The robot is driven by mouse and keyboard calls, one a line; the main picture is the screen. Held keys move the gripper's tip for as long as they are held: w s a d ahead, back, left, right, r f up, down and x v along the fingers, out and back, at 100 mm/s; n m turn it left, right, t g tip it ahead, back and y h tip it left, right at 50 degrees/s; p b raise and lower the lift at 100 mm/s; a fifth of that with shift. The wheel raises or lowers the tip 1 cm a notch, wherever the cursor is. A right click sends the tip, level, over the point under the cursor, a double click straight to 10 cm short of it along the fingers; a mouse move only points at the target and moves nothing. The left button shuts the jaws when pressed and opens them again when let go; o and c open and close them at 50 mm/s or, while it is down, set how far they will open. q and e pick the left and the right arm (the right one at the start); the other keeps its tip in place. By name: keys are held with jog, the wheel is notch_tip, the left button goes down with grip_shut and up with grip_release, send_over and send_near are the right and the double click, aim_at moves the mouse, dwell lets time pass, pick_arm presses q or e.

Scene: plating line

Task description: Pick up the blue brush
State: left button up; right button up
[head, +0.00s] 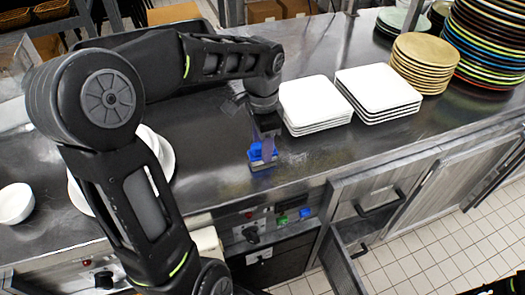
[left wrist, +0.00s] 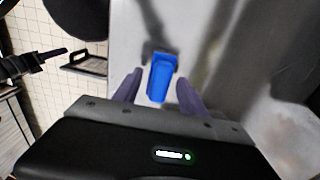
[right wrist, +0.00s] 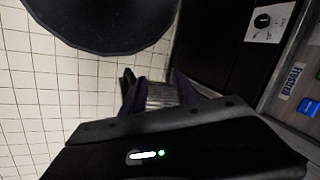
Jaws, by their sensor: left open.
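The blue brush (head: 262,155) lies on the steel counter (head: 330,160) near its front edge in the head view. In the left wrist view the blue brush (left wrist: 161,78) shows between the two fingers. My left gripper (head: 267,138) points down over the brush and hides part of it. In the left wrist view the left gripper (left wrist: 157,92) is open, with a finger on each side of the brush and a visible gap.
Two stacks of square white plates (head: 314,103) (head: 378,92) stand right of the left gripper. Tan plates (head: 423,62) and coloured plates (head: 487,45) stand further right. A white bowl (head: 15,203) is at the left. A cabinet door (head: 343,268) hangs open below the counter.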

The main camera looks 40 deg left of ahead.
pick_arm(q)
jog(key=shift+c, duration=0.3)
grip_shut()
dwell(0.3)
